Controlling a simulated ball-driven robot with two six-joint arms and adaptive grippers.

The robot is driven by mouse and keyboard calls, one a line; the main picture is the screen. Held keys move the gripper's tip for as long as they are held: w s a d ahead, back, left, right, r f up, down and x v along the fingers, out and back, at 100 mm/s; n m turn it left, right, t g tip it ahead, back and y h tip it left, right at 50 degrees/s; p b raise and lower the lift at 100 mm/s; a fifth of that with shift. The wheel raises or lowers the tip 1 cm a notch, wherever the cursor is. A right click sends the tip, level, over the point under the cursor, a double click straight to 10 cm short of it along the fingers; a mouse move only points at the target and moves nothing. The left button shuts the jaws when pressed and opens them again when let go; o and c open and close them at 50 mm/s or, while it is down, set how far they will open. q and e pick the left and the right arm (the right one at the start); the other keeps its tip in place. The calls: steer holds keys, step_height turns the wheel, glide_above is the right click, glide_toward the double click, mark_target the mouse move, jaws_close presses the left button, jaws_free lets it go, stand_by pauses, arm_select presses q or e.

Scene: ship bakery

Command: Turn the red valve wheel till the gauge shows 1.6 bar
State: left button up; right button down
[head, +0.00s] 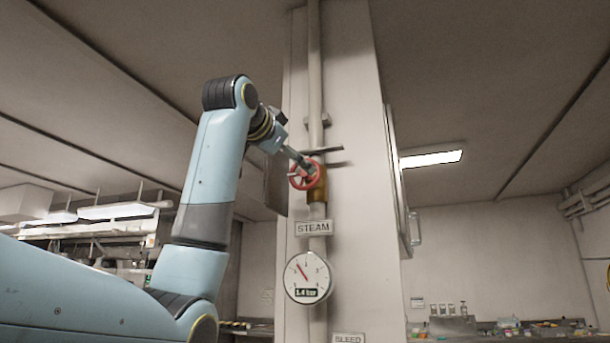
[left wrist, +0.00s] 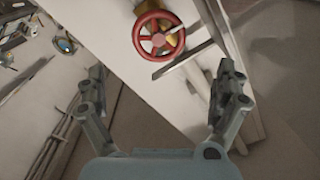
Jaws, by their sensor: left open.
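The red valve wheel (head: 307,175) sits on a brass valve (head: 317,195) on the vertical pipe. It also shows in the left wrist view (left wrist: 158,35), ahead of the fingertips. The round white gauge (head: 308,277) is below it, and its display reads about 1.4 bar. My left gripper (head: 297,156) reaches the wheel's upper left in the head view. In the left wrist view the left gripper (left wrist: 162,70) is open and empty, fingers spread wide, with the wheel beyond and between them. Whether a finger touches the wheel I cannot tell. My right gripper is not in view.
A "STEAM" label (head: 313,227) is on the pipe between valve and gauge. A dark bar (head: 323,149) sticks out just above the wheel. The pipe runs along a pale column (head: 355,120). A "BLEED" label (head: 348,338) is at the bottom. Shelves stand at left.

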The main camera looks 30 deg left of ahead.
mark_target(304, 172)
arm_select(q)
steer(key=p+x, duration=0.4)
steer(key=x, duration=0.6)
steer(key=shift+w+f, duration=0.15)
steer(key=shift+w, duration=0.25)
steer(key=c, duration=1.1)
steer(key=shift+n, duration=1.2)
